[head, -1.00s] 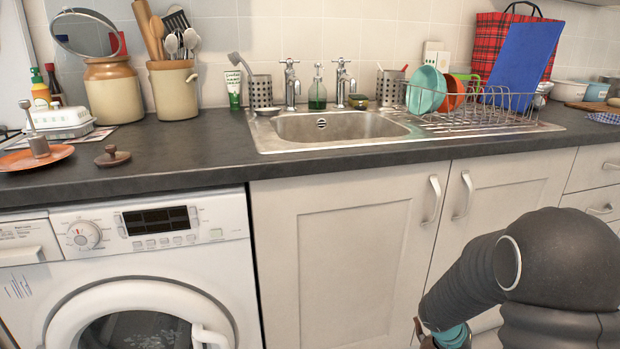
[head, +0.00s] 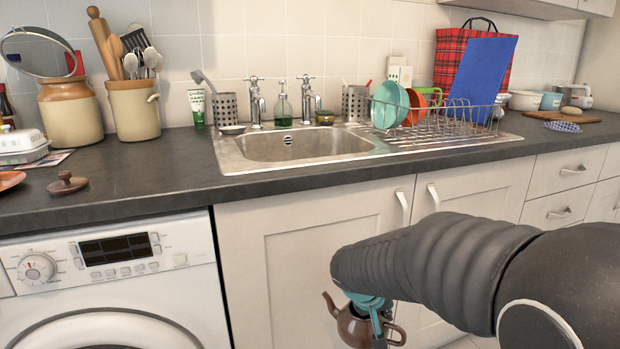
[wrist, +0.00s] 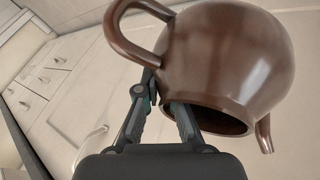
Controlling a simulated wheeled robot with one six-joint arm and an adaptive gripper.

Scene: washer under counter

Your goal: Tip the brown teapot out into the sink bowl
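The brown teapot (head: 354,329) hangs in front of the white cupboard doors, below the counter top, roughly upright with its spout to the left and handle to the right. My gripper (head: 373,318) is over it, partly hidden by my arm. In the wrist view, the teapot (wrist: 235,55) fills the upper right, and my gripper's fingers (wrist: 164,100) are at its open rim on the handle side, apparently pinching the wall. Its inside is dark. The steel sink bowl (head: 300,146) is set in the counter, above and behind the teapot, and looks empty.
The dark counter's front edge (head: 130,213) lies between the teapot and sink. Taps (head: 256,103) and a soap bottle (head: 283,105) stand behind the bowl. A dish rack (head: 440,118) stands right of it. A brown lid (head: 67,183) lies on the counter at left.

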